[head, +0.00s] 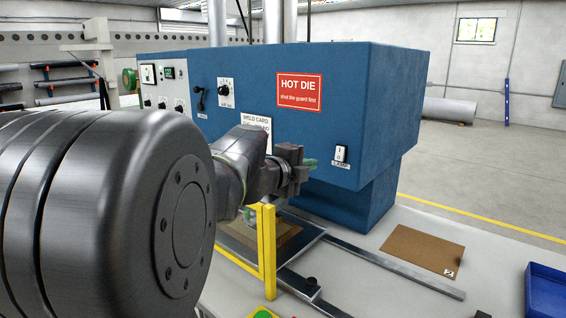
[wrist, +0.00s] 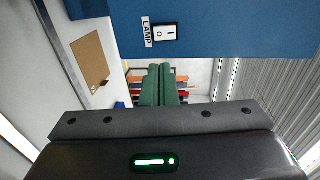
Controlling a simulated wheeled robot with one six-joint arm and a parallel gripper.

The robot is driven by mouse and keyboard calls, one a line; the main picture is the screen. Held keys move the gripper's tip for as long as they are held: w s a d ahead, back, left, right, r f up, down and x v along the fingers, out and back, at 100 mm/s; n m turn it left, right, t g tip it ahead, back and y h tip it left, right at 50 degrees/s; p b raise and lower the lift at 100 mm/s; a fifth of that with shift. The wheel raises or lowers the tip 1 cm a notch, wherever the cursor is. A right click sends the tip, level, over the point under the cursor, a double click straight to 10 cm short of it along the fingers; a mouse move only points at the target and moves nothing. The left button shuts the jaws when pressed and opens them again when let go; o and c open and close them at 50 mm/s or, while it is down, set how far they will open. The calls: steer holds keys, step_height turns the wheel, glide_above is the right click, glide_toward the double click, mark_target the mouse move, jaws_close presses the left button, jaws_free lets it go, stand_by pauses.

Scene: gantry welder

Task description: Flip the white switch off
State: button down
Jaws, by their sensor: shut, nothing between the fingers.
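The white switch (head: 341,153) is a small rocker marked I and O with a LAMP label, on the front of the blue machine housing at its lower right. It also shows in the wrist view (wrist: 165,33), turned sideways, at the top. I cannot tell which side is pressed in. My gripper (head: 310,163) is in front of the housing, left of the switch in the head view and apart from it. Its green fingers (wrist: 159,70) are together and empty, just below the switch in the wrist view.
The blue housing (head: 390,100) also carries a black lever (head: 199,95), a dial (head: 224,90) and a red HOT DIE sign (head: 299,87). A yellow guard frame (head: 267,252) stands below my gripper. A brown card (head: 422,250) and a blue bin (head: 545,292) lie at right.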

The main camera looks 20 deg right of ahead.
mark_target(340, 158)
steer(key=p+x, duration=0.1)
steer(key=x, duration=1.1)
steer(key=shift+w+d+p, duration=0.2)
steer(key=shift+d+p, duration=0.1)
steer(key=shift+d, duration=0.05)
steer(key=shift+f, duration=0.1)
